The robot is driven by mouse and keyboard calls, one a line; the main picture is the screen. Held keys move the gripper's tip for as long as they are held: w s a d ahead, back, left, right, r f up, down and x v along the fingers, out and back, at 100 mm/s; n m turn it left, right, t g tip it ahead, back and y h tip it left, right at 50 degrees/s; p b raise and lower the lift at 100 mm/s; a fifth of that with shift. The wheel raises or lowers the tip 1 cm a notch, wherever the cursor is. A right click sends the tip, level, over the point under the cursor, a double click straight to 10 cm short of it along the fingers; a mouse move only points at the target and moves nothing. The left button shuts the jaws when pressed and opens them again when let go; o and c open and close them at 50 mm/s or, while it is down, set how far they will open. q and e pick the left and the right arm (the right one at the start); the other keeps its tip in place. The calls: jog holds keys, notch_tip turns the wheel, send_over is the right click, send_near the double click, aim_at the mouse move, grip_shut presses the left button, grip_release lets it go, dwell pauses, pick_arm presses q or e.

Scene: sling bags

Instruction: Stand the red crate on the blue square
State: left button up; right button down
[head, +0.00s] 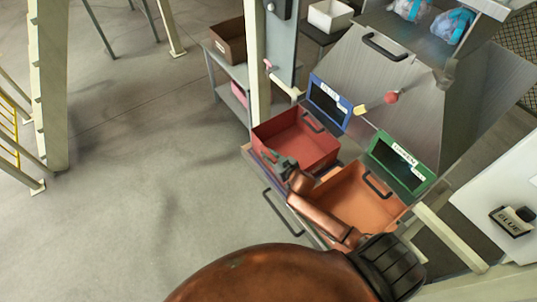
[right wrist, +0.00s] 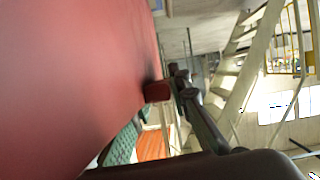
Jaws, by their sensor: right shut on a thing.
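The red crate (head: 312,150) is an open box with a dark handle on its far wall. It sits left of the orange crate, below a blue-framed panel. My right gripper (head: 284,163) is at its near side, shut on the crate. In the right wrist view, the red crate wall (right wrist: 75,70) fills the left, with the gripper fingers (right wrist: 178,92) against its edge. I cannot tell whether the crate rests on the ledge or is slightly raised. No blue square on a surface is clearly visible. My left gripper is out of view.
An orange crate (head: 345,195) stands right beside the red one. The blue-framed panel (head: 328,101) and a green-framed panel (head: 400,162) stand behind them. A grey shelf (head: 232,75) with a brown box (head: 230,42) is at the back left. The floor (head: 130,170) at left is clear.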

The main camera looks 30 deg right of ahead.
jog(key=c, duration=1.8)
grip_release()
jog(key=p+v, duration=0.2)
jog(key=v, duration=1)
